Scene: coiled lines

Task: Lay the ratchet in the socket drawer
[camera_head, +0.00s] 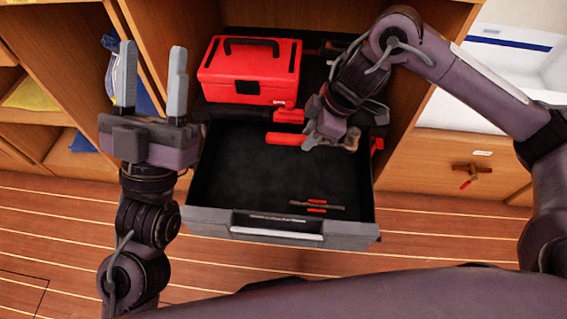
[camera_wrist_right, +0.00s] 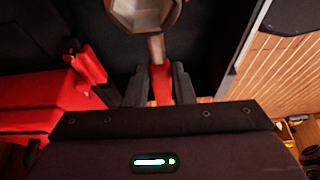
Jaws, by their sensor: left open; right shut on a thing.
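The ratchet shows in the right wrist view with a silver head (camera_wrist_right: 146,14) and a red handle (camera_wrist_right: 160,82). My right gripper (camera_wrist_right: 158,88) is shut on its handle. In the head view this gripper (camera_head: 328,132) is over the back right part of the open socket drawer (camera_head: 280,224). A red handle-like piece (camera_head: 285,138) sticks out left of the gripper there; the gripper partly hides the rest. I cannot tell whether the ratchet touches the drawer floor. My left gripper (camera_head: 152,72) is open and empty, left of the drawer, with its fingers pointing up.
A red toolbox (camera_head: 250,72) with a black handle stands behind the drawer. A thin dark tool with red parts (camera_head: 317,206) lies at the drawer's front right. The drawer's middle and left floor is bare. Wooden cabinet walls (camera_head: 420,125) flank the opening.

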